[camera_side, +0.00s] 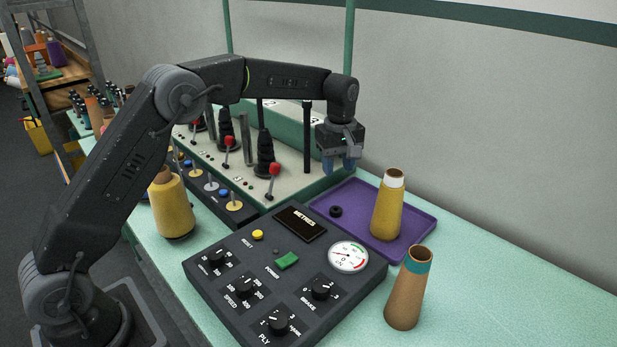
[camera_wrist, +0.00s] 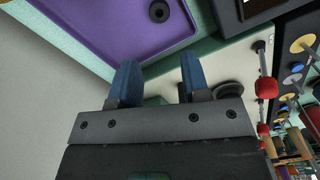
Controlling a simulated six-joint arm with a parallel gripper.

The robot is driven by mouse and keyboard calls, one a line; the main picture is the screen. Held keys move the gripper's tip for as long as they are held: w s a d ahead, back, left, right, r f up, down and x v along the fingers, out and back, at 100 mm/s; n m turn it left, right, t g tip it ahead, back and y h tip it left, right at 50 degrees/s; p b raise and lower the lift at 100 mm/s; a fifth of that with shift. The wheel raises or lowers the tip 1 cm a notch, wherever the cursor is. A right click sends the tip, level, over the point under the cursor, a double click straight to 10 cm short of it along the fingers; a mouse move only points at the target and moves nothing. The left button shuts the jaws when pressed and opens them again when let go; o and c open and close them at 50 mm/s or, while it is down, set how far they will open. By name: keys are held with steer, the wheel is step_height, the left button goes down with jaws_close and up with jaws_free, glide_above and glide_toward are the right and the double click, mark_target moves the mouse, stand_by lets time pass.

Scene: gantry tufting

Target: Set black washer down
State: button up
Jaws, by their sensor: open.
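The black washer (camera_side: 336,211) lies flat on the left part of the purple tray (camera_side: 411,212). In the wrist view the washer (camera_wrist: 159,12) shows near the top edge, on the tray (camera_wrist: 101,36), with its centre hole visible. My gripper (camera_side: 342,168) hangs above and behind the washer, near the tray's far left corner, apart from it. In the wrist view my gripper (camera_wrist: 157,72) has its two blue fingers spread with nothing between them.
A yellow cone (camera_side: 388,207) stands on the tray's right side. A brown cone (camera_side: 408,290) stands in front of it. The black control box (camera_side: 230,290) lies in front of the tray. A lever panel (camera_side: 290,180) with red knobs is left of my gripper.

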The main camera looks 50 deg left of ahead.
steer(key=s+r+m+t, duration=0.3)
steer(key=s+r+m, duration=0.3)
steer(key=s+r, duration=0.75)
steer(key=s+f+m+t, duration=0.1)
steer(key=s+f+m, duration=0.1)
steer(key=s, duration=0.9)
steer(key=s+f+m+t, duration=0.1)
steer(key=s+m, duration=0.4)
steer(key=s, duration=0.5)
steer(key=shift+s+d+f+t, duration=0.3)
steer(key=shift+s+d+f, duration=0.1)
steer(key=shift+f, duration=0.4)
